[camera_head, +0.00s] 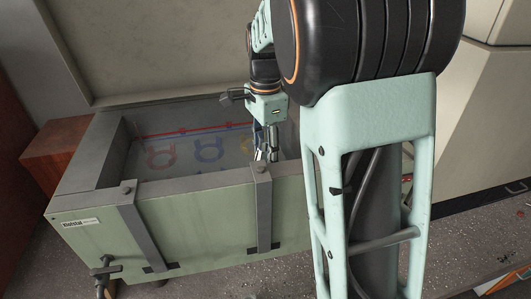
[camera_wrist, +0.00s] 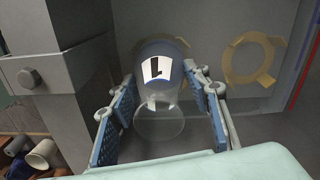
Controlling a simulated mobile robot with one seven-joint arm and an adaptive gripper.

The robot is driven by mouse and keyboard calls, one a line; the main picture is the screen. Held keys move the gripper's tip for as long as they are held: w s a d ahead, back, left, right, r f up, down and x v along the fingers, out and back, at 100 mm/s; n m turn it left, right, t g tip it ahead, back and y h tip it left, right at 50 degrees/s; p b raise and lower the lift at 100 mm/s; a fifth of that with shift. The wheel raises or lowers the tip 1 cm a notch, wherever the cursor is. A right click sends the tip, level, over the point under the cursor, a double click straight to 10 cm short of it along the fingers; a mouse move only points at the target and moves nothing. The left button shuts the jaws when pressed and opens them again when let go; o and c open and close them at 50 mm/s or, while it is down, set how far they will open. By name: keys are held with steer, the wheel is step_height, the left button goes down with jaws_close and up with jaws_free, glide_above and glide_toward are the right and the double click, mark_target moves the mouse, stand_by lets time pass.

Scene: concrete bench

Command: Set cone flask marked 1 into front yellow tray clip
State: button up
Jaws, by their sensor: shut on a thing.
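The flask (camera_wrist: 160,109) is clear glass with a bluish top part and a white label bearing a black mark like a 1. It sits between the blue pads of my gripper (camera_wrist: 160,82), which is shut on it. In the head view my gripper (camera_head: 266,150) reaches down inside the tank near its front wall; the flask there is small and mostly hidden. Two yellow clips show on the tank floor in the wrist view: one (camera_wrist: 178,42) is partly hidden behind the flask, the other (camera_wrist: 236,65) lies to its right, apart from the flask.
The tank (camera_head: 190,215) has thick grey rims and straps. A red clip (camera_head: 160,141) and a blue clip (camera_head: 208,141) lie left of my gripper, with a red rail behind them. A grey strap (camera_wrist: 42,75) with a bolt stands close left in the wrist view.

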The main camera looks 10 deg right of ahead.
steer(key=shift+f, duration=0.15)
steer(key=shift+f, duration=0.3)
stand_by(0.3)
steer(key=o, duration=1.5)
steer(key=shift+c, duration=0.2)
steer(key=shift+o, duration=0.4)
steer(key=o, duration=0.5)
steer(key=shift+r, duration=0.1)
